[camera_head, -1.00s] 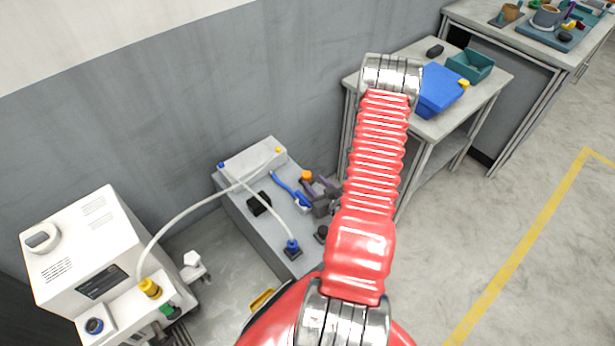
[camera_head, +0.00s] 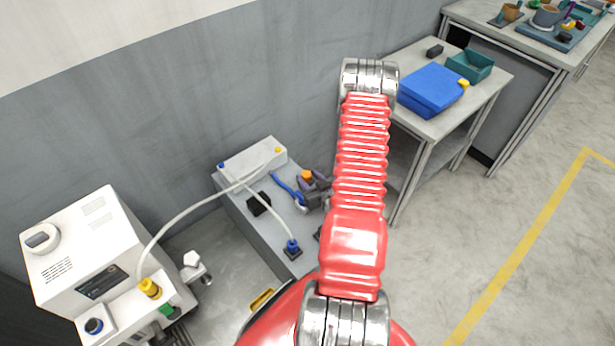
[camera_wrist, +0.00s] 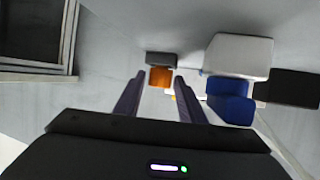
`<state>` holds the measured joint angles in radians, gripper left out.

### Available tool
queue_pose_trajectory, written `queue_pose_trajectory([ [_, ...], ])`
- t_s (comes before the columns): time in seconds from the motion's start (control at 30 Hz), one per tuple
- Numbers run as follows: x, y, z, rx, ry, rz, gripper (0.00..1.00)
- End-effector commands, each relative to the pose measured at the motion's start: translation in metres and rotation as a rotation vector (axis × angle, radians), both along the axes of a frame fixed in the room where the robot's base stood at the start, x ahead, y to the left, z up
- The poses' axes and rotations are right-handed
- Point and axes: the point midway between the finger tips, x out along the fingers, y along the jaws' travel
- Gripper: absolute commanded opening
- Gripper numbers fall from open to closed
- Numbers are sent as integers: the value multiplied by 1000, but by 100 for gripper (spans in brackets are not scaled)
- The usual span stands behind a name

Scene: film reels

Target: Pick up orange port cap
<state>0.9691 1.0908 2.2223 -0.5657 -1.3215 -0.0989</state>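The orange port cap (camera_head: 307,174) is a small orange block on the grey bench (camera_head: 235,208), beside my gripper (camera_head: 316,188). In the wrist view the orange cap (camera_wrist: 160,77) shows between and ahead of the two dark fingers of my gripper (camera_wrist: 159,84). The fingers are apart, and a gap shows on each side of the cap. I cannot tell whether the fingertips reach around it. My red arm hides part of the bench's right side in the head view.
A blue tool (camera_head: 283,186) lies left of the cap, with a black block (camera_head: 259,203) and a blue hose fitting (camera_head: 292,246) nearby. In the wrist view a dark grey block (camera_wrist: 161,59) is just behind the cap, and a pale block (camera_wrist: 238,55) with blue parts is to the right.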

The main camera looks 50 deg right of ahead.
Motion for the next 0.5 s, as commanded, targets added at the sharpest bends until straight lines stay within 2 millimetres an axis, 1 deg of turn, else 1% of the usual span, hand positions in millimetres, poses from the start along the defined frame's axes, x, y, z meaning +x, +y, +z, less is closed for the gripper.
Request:
queue_pose_trajectory([
  [0.23,0,0,0,0,0,0,36],
  [0.5,0,0,0,0,0,0,17],
])
